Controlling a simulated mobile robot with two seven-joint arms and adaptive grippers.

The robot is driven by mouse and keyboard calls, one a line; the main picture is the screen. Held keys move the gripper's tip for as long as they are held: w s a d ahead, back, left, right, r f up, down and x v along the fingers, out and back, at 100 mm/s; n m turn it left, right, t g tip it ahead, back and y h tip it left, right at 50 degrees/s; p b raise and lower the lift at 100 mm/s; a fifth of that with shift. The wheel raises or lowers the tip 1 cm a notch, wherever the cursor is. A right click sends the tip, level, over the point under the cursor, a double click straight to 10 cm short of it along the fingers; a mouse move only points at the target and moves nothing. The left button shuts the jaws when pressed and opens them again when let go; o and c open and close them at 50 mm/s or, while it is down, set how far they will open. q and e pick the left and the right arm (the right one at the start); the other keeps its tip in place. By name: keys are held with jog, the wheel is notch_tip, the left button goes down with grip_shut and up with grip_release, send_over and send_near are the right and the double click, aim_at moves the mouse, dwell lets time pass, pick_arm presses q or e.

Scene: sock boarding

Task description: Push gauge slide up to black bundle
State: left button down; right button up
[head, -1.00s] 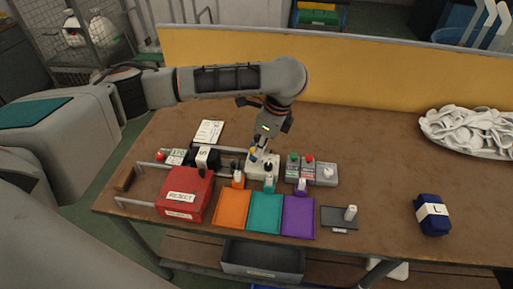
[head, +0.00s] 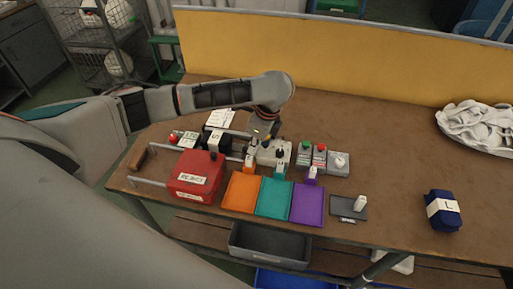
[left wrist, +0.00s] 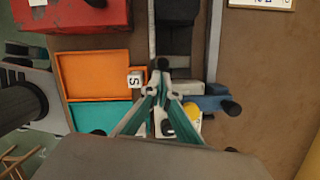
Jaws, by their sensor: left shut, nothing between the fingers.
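The black bundle (head: 214,141), with a white S label, lies between the gauge's metal rails at the left of the table. In the left wrist view the black bundle (left wrist: 175,32) lies between two rails. A grey block (left wrist: 187,88), seemingly the gauge slide, sits at the near end of these rails, with a short gap between it and the bundle. My left gripper (head: 262,135) is over the white block (head: 273,152) right of the bundle. In the wrist view its shut, empty fingers (left wrist: 162,88) are beside the grey block; contact is unclear. My right gripper is not in view.
A red REJECT box (head: 196,175) stands in front of the gauge. Orange (head: 241,192), teal (head: 275,198) and purple (head: 308,204) trays lie near the front edge. Button boxes (head: 312,157) stand on the right.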

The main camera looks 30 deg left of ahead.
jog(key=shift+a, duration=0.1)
pick_arm(q)
jog(key=a, duration=0.2)
jog(key=s+a, duration=0.1)
jog(key=a, duration=0.1)
jog(key=shift+s+a, duration=0.1)
jog(key=shift+a, duration=0.1)
jog(key=shift+d, duration=0.1)
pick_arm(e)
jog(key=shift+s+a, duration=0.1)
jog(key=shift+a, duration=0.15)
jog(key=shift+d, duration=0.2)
